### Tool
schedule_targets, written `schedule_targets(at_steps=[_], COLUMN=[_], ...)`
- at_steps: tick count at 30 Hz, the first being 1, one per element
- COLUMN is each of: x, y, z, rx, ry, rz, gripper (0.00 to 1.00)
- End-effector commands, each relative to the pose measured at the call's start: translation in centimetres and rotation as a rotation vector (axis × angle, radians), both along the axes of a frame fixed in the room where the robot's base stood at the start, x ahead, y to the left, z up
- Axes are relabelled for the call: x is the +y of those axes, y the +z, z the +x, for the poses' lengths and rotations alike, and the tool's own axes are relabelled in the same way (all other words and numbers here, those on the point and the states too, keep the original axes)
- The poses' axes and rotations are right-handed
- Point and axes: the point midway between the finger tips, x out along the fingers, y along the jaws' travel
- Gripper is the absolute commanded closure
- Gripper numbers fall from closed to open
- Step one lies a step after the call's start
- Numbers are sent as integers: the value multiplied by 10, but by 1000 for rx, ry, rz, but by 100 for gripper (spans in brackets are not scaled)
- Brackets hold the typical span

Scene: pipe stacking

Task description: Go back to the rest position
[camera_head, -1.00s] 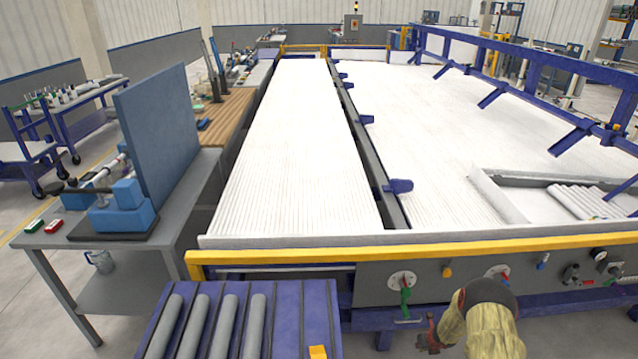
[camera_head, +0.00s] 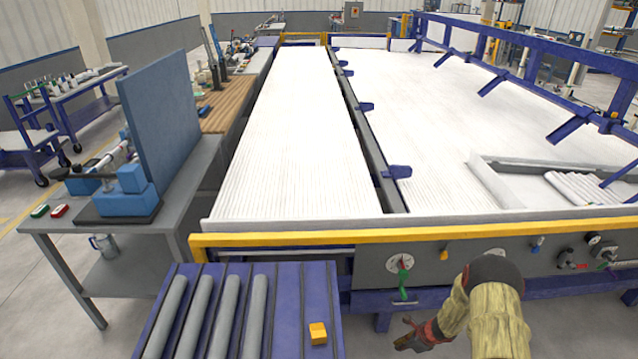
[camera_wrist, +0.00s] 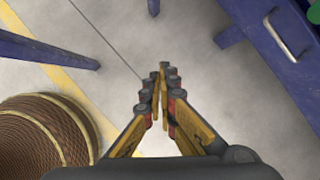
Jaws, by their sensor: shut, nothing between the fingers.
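My gripper (camera_head: 404,342) shows at the bottom right of the head view, in front of the machine's control panel. It also fills the middle of the wrist view (camera_wrist: 160,72), where its two yellow and black fingers meet at the tips with nothing between them. The gripper points down and hangs over bare floor. My arm, in a tan cover, bends down beside it.
Several grey pipes (camera_head: 229,310) lie in the slots of a blue rack (camera_head: 288,318), with a yellow block (camera_head: 318,333) at its right. A yellow rail (camera_head: 420,236) runs along the machine front. A grey workbench (camera_head: 185,190) stands left. Blue legs (camera_wrist: 50,50) flank the floor.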

Motion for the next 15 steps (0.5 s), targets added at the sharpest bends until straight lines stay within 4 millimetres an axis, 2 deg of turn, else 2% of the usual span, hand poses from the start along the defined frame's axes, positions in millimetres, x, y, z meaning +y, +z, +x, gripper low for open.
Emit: schedule_targets(at_steps=[1, 5, 8, 15], x=[7, 27, 43, 75], y=[19, 64, 109, 226], z=[-2, -15, -27, -73], rx=[-17, -56, -95, -183], ry=[83, 308, 499, 964], rz=[-1, -8, -19, -71], gripper=[100, 100, 100, 100])
